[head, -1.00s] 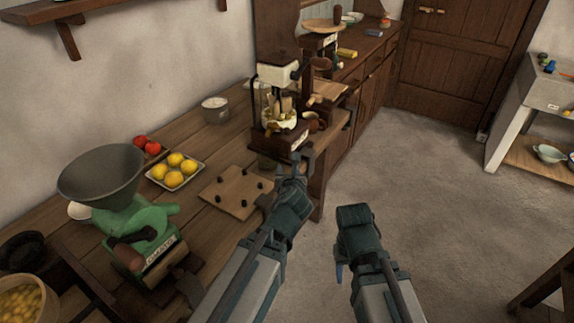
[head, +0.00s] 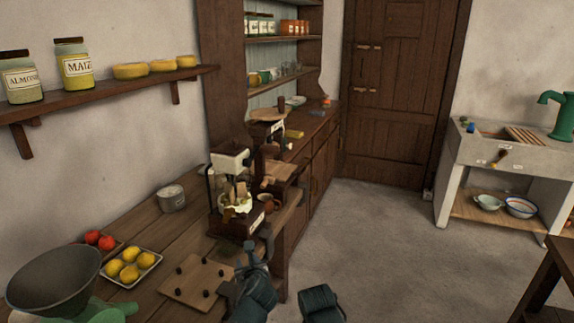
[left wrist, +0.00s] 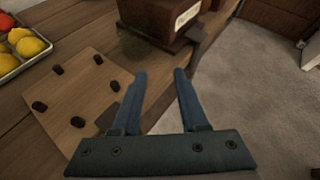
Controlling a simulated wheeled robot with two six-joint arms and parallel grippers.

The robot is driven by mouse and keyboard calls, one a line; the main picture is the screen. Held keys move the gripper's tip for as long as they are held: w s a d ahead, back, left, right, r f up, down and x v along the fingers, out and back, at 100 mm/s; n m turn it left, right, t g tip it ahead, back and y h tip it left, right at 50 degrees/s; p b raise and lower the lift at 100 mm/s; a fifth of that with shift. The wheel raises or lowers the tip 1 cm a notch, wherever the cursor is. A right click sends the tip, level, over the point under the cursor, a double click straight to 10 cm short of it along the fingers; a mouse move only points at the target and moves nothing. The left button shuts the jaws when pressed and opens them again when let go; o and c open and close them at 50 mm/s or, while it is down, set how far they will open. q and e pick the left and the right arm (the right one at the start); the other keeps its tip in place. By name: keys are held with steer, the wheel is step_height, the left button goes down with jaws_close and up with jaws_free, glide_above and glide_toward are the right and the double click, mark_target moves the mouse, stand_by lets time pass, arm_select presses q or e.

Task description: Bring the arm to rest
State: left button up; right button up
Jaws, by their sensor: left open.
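My left gripper (head: 254,258) is over the front edge of the wooden counter (head: 150,228), just right of a square wooden board with dark pegs (head: 197,284). In the left wrist view its two blue fingers (left wrist: 160,85) stand apart with nothing between them. Beyond the fingertips is the dark base of a machine (left wrist: 160,18), which is the cream-topped machine (head: 236,228) in the head view. I cannot tell from the views whether the fingers touch it. My right arm (head: 320,303) shows at the bottom, over the floor; its fingers are not visible.
A tray of lemons (head: 131,267), two tomatoes (head: 99,240), a white tub (head: 171,198) and a grey funnel (head: 54,279) stand on the counter. A stone sink (head: 510,150) is at the right. The floor (head: 390,240) between is clear.

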arm_select(q)
steer(key=s+d+n+g+h+p, duration=0.1)
steer(key=s+d+n+g+p, duration=0.1)
steer(key=s+n, duration=0.5)
steer(key=s+d+n+g+h+p, duration=0.1)
steer(key=s+d+n+g+p, duration=0.2)
steer(key=n, duration=0.8)
steer(key=s+d+f+n+g+p, duration=0.1)
steer(key=s+d+n+g+p, duration=0.2)
steer(key=s+n+g+p, duration=0.2)
steer(key=s+n+g, duration=0.2)
steer(key=s+n, duration=0.2)
steer(key=s, duration=0.1)
steer(key=shift+s+d+h, duration=0.25)
steer(key=shift+s+h, duration=0.15)
